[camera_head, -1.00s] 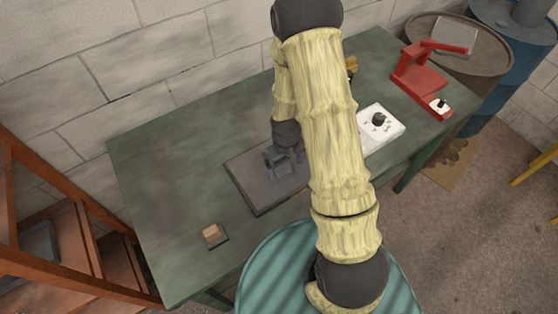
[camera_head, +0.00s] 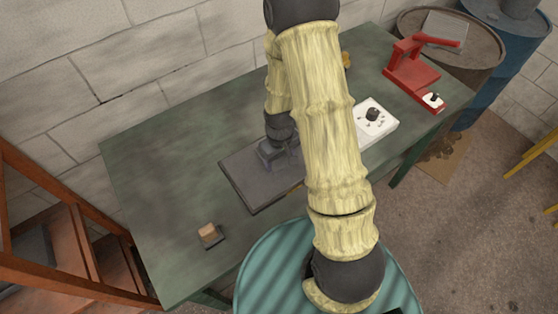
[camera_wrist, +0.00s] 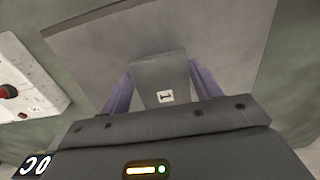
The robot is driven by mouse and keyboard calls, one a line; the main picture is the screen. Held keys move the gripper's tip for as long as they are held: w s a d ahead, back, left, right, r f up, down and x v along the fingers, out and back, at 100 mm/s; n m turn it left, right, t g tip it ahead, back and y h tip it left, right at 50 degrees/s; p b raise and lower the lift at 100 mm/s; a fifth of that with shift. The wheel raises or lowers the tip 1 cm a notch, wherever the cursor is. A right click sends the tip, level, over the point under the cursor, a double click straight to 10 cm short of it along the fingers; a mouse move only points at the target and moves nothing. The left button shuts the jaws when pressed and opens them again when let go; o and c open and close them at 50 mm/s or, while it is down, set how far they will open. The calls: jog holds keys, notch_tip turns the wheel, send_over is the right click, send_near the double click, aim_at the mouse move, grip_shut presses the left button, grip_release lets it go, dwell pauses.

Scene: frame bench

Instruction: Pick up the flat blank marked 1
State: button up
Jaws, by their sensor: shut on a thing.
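The flat blank marked 1 (camera_wrist: 158,72) is a grey plate with a small white label, seen in the wrist view between the two purple fingers of my gripper (camera_wrist: 160,88). My gripper is shut on it. In the head view my gripper (camera_head: 277,157) is over the dark grey mat (camera_head: 247,187) on the green bench. The arm hides part of the mat, and the blank is hard to make out there. I cannot tell whether the blank is clear of the mat.
A red press-like tool (camera_head: 412,72) is at the bench's right end. A small wooden block on a dark base (camera_head: 209,233) sits at the front left. The bench's left part (camera_head: 150,170) is clear.

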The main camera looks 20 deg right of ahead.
aim_at(279, 162)
notch_tip(279, 162, up, 9)
jog(key=b, duration=0.1)
jog(key=shift+f, duration=0.2)
dwell(0.6)
